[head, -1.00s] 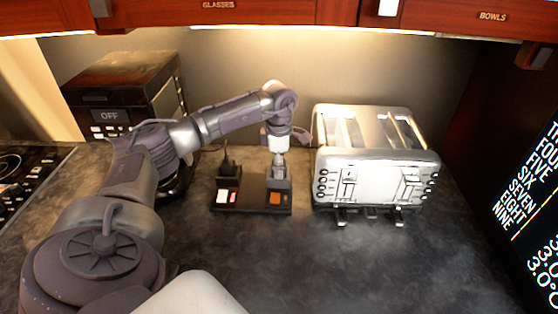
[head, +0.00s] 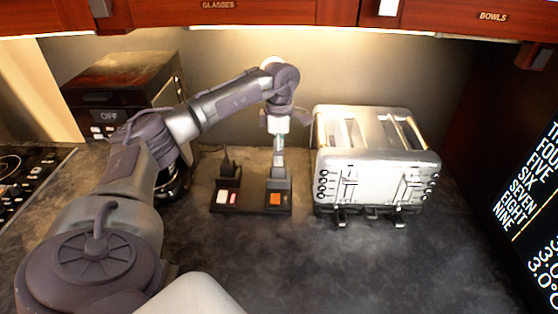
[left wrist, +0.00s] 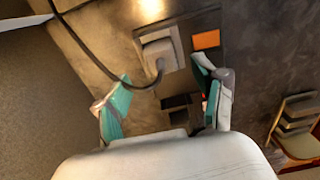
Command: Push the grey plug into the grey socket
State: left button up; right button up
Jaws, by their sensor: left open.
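The grey plug (left wrist: 158,58) with its black cord sits at the grey socket (left wrist: 178,45) in the left wrist view. I cannot tell whether it is fully seated. In the head view the grey socket (head: 278,184) is on the right half of a dark board (head: 251,208), beside an orange switch (head: 274,199). My left gripper (head: 279,158) points down above it. In the left wrist view my left gripper (left wrist: 164,84) has its teal fingertips spread apart, with the plug ahead of them and nothing held. My right gripper is not in view.
A black plug (head: 228,166) stands on the board's left half. A silver toaster (head: 372,165) is close on the right. A dark appliance (head: 125,88) stands at the back left. The counter (head: 370,270) in front is clear.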

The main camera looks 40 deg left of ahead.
pick_arm(q)
notch_tip(320, 180, up, 6)
dwell(0.8)
